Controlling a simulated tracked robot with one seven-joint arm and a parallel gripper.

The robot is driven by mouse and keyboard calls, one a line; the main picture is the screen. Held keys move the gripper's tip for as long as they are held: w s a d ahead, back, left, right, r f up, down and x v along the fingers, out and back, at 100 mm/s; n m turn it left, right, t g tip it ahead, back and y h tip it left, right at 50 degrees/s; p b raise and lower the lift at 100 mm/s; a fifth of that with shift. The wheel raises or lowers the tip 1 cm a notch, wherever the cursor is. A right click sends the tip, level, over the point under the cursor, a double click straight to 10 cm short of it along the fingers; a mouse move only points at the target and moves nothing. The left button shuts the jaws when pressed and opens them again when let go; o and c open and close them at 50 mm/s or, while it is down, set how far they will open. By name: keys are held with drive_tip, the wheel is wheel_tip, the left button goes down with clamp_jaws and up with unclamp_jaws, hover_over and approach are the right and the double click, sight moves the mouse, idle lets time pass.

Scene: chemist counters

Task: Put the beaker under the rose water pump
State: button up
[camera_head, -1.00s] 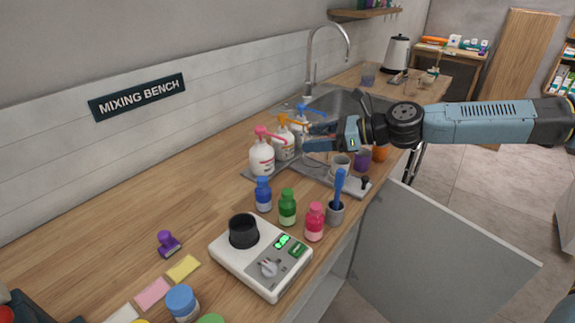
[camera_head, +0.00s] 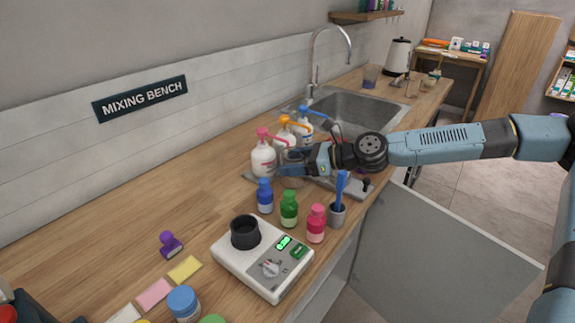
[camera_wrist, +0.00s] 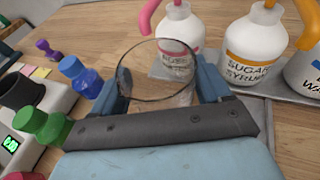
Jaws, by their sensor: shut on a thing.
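The clear glass beaker (camera_wrist: 140,88) is between the fingers of my gripper (camera_wrist: 165,90), which is shut on it. In the head view the beaker (camera_head: 291,181) shows beside my gripper (camera_head: 302,170), in front of the pump bottles. The rose water bottle (camera_head: 263,160) is white with a pink pump. Its label is partly seen through the glass in the wrist view (camera_wrist: 177,62). The pink spout tip shows just above the beaker's far rim in the wrist view; I cannot tell whether it is over the opening.
The sugar syrup bottle (camera_wrist: 255,42), with an orange pump, and a blue-pump bottle (camera_head: 306,130) stand alongside. Blue (camera_head: 265,196), green (camera_head: 289,209) and pink (camera_head: 316,223) small bottles stand close in front. A scale (camera_head: 262,263) is nearer. The counter's left part is mostly clear.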

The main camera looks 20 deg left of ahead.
drive_tip(key=shift+s+a, duration=0.15)
drive_tip(key=shift+a, duration=0.6)
drive_tip(key=shift+f, duration=0.6)
drive_tip(key=o, duration=1)
drive_tip(key=shift+f, duration=0.15)
drive_tip(key=shift+o, duration=0.2)
drive_tip(key=v, duration=1.2)
